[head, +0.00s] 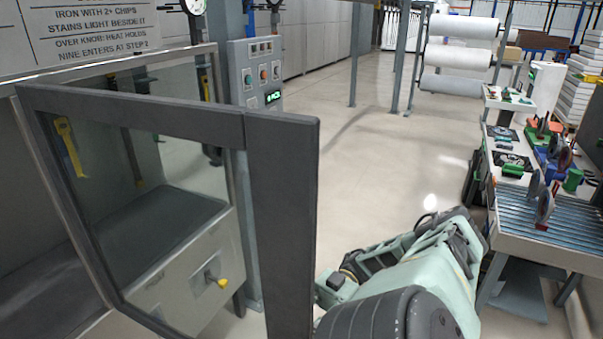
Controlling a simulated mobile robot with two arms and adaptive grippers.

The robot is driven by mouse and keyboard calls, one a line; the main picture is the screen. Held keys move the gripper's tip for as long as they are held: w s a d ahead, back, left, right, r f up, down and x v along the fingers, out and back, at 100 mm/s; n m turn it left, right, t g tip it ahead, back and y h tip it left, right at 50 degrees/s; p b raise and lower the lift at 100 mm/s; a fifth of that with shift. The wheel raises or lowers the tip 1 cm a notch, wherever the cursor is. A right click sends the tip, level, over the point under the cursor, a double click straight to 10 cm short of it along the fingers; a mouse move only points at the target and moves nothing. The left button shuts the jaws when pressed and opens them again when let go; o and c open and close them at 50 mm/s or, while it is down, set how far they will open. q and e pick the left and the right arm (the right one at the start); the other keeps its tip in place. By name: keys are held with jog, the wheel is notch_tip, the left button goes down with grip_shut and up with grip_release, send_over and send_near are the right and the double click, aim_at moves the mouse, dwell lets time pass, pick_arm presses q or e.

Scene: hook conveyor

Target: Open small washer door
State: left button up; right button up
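The washer door (282,215) stands swung out from the cabinet at the left, with a dark grey frame around a clear pane. Its thick free edge is nearest to me, in the middle of the head view. The washer cabinet (190,225) has a metal front, and its dark interior floor shows through the pane. One of my arms, pale green and dark grey, is at the bottom right of the door. I see no fingertips of either gripper, and no visible contact with the door.
A control panel (258,77) with buttons stands behind the door. A workbench (550,215) with tools is at the right. White rolls (458,56) hang on a rack farther back. The floor between is clear.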

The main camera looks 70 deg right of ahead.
jog(key=shift+r, duration=0.15)
jog(key=shift+v, duration=3.75)
